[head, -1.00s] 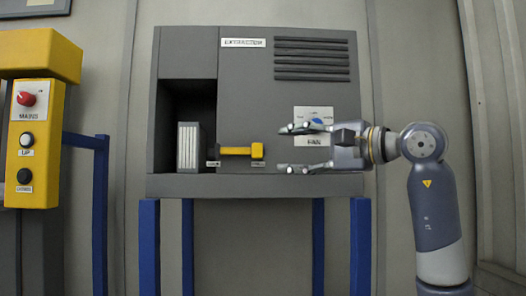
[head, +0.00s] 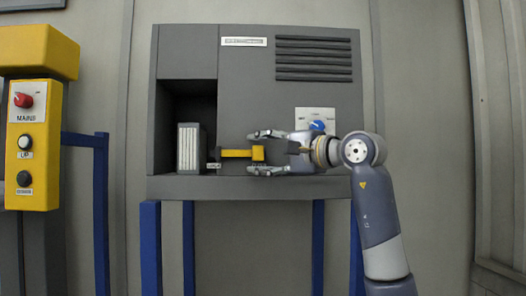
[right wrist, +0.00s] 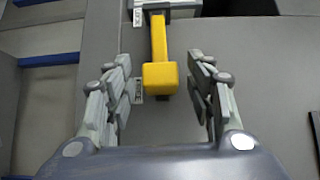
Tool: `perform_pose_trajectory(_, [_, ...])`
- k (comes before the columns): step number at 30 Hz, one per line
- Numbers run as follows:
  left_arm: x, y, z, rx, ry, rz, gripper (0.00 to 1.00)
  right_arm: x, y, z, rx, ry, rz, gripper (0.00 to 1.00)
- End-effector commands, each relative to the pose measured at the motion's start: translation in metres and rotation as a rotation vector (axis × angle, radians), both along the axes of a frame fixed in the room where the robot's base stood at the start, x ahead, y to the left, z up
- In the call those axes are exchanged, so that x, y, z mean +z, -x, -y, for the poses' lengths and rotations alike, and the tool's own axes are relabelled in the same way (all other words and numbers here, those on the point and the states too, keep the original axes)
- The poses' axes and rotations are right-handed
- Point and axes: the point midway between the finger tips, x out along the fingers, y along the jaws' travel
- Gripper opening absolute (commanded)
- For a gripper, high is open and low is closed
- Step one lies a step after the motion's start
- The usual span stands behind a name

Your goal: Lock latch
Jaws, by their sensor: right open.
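The yellow latch (head: 238,153) is a bar with a block-shaped knob at its right end, on the front of the grey extractor cabinet (head: 300,105). It lies level, its left end near a light grey ribbed block (head: 189,149) in the dark recess. My right gripper (head: 262,153) is open at the knob, one finger above and one below it. In the right wrist view the knob (right wrist: 160,78) sits between the spread fingers (right wrist: 160,95), with gaps on both sides. My left gripper is not in view.
A blue fan knob (head: 317,126) on a white plate is just above my right wrist. A yellow control box (head: 34,145) with a red knob and buttons stands at the left. Blue legs (head: 150,245) carry the cabinet. Bare wall lies to the right.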

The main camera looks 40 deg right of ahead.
Motion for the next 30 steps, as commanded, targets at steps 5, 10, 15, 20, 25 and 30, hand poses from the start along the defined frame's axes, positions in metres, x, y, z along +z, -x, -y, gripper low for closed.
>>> perform_pose_trajectory(5, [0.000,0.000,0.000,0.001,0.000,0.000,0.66,0.000,0.000,0.000,0.000,0.000,0.000,0.50])
perform_pose_trajectory(10, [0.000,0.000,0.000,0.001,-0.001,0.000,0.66,0.000,0.000,0.000,0.000,0.000,0.000,0.14])
perform_pose_trajectory(15, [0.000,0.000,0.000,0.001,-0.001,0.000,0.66,0.000,0.000,0.000,0.000,0.000,-0.001,0.00])
perform_pose_trajectory(20, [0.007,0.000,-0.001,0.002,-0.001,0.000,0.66,0.002,-0.007,-0.011,-0.001,0.002,-0.003,0.00])
perform_pose_trajectory(25, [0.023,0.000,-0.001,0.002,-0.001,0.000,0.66,0.004,-0.027,-0.043,-0.001,0.003,-0.003,0.00])
perform_pose_trajectory(30, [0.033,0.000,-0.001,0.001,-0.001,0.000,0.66,0.003,-0.046,-0.074,0.000,0.000,-0.002,0.00])
